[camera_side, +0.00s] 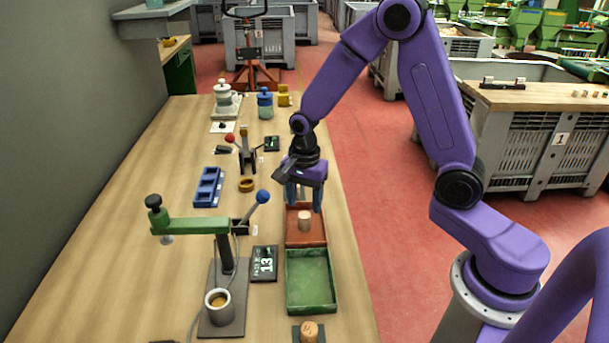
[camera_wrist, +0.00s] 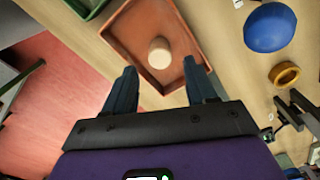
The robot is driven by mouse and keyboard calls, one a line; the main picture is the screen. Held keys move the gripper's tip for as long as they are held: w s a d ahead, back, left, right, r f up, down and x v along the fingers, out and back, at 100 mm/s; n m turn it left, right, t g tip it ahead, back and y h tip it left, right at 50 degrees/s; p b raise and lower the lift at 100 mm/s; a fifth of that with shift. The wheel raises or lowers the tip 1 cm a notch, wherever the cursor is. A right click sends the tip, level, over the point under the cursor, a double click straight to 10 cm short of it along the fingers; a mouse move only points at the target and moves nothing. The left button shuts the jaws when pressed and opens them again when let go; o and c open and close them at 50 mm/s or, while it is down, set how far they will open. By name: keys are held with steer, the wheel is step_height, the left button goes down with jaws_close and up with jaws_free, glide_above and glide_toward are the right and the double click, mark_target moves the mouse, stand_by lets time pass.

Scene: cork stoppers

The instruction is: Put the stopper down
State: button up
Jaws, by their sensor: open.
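A pale cork stopper (camera_side: 305,221) stands upright in the red-brown tray (camera_side: 291,238). In the wrist view the stopper (camera_wrist: 160,53) shows round end up on the floor of the tray (camera_wrist: 127,27), apart from its walls. My gripper (camera_side: 304,197) is over the back part of this tray, its fingers pointing down. In the wrist view my gripper (camera_wrist: 160,67) is open, with its fingers wide apart and nothing between them. The stopper lies just beyond the fingertips, and a gap shows on both sides. I cannot tell the exact height of the fingertips over it.
An empty green tray (camera_side: 311,308) adjoins in front. Another cork (camera_side: 309,331) sits on a dark pad at the front edge. A green lever press (camera_side: 190,226) with a blue knob (camera_side: 263,196) stands left, beside a display (camera_side: 264,263). A blue rack (camera_side: 207,187) lies further left.

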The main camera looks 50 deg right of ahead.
mark_target(304, 214)
step_height(304, 214, up, 8)
steer(key=s+a+r+n, duration=0.1)
steer(key=s+n, duration=1.2)
steer(key=s+a+r+n, duration=0.1)
steer(key=s+r+n, duration=0.1)
steer(key=s+n, duration=1.1)
steer(key=shift+s+n, duration=0.25)
steer(key=shift+n, duration=0.25)
steer(key=shift+a, duration=0.1)
